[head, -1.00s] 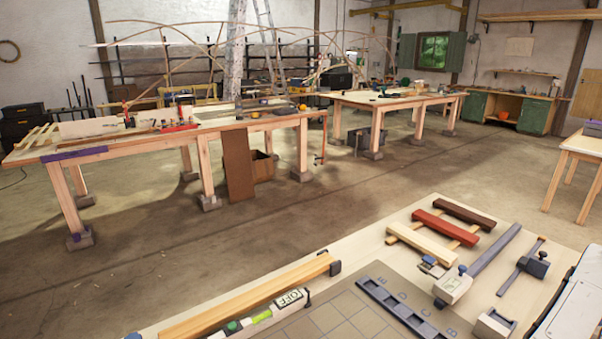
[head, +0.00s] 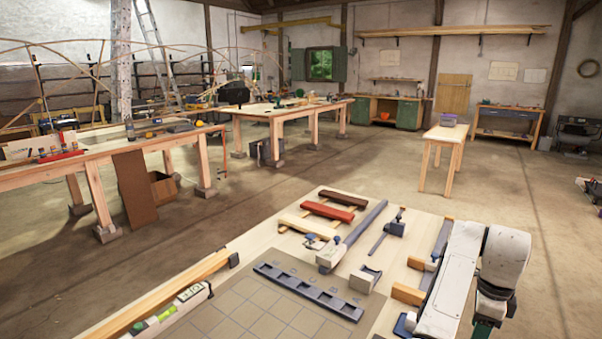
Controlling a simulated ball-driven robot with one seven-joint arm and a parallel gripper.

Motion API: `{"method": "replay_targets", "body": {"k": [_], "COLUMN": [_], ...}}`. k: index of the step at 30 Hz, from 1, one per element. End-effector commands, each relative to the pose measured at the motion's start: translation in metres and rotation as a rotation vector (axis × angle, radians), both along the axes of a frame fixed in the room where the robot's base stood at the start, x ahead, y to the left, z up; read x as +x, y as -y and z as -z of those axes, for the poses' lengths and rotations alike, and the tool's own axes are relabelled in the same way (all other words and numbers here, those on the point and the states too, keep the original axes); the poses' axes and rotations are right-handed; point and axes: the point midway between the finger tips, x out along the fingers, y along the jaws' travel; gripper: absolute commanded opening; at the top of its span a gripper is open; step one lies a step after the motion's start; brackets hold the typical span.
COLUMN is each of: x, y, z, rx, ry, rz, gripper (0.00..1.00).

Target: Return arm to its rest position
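My white arm (head: 470,280) shows at the lower right of the head view, over the right side of the near workbench (head: 250,238). Its upper joint bends down beside the bench's right edge. My gripper is not visible in this view, so I cannot see its fingers or whether it holds anything. On the bench lie a dark, a red and a pale lath (head: 330,210) side by side on two thin strips. A long dark slotted rail (head: 308,290) lies on the grey gridded mat (head: 230,318).
A spirit level (head: 170,315) and a long wooden bar (head: 165,295) lie along the bench's left edge. Clamps (head: 388,232) lie near my arm. Longer tables (head: 90,155) stand at the left, a small table (head: 445,140) at the back right.

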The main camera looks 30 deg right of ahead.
Motion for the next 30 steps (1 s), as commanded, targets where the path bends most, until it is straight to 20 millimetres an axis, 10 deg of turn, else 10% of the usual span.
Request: {"method": "replay_targets", "body": {"k": [20,30], "x": [-0.018,-0.034], "y": [-0.034,-0.130], "z": [0.041,0.093], "rx": [-0.183,-0.244], "ry": [-0.117,-0.208], "rz": [-0.640,-1.531], "gripper": [0.49,0.49]}}
